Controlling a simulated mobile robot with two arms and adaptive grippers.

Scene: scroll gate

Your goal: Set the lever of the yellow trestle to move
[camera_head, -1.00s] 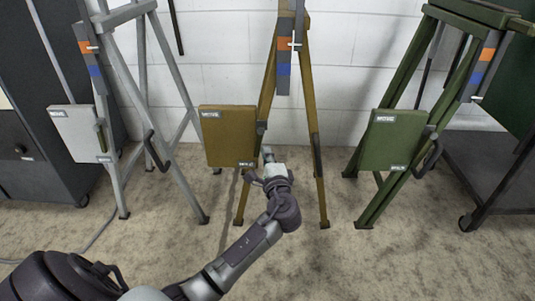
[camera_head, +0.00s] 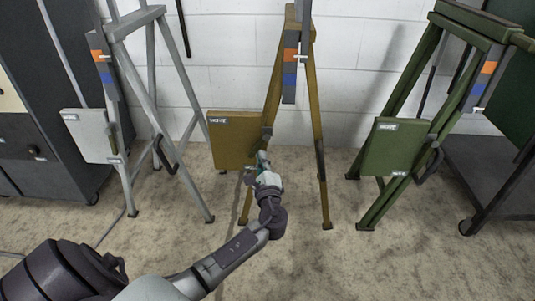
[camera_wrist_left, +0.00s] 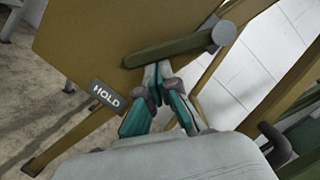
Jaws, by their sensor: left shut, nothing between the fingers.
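The yellow trestle (camera_head: 318,170) stands upright in the middle of the head view, with a flat yellow box (camera_head: 232,145) on its left side. In the left wrist view, an olive lever (camera_wrist_left: 175,50) runs from a round pivot (camera_wrist_left: 225,33) at the right leftwards across the box (camera_wrist_left: 110,30). A plate reading HOLD (camera_wrist_left: 105,94) lies below the lever's free end. My left gripper (camera_head: 262,158) is at the box's lower right edge. Its shut, empty fingertips (camera_wrist_left: 158,72) are right beside the lever's lower edge; contact is unclear. My right gripper is out of view.
A grey trestle (camera_head: 165,80) stands to the left and a green trestle (camera_head: 400,190) to the right, each with its own box. A dark cabinet (camera_head: 40,150) is at the far left. A white wall (camera_head: 360,60) stands behind; bare floor lies in front.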

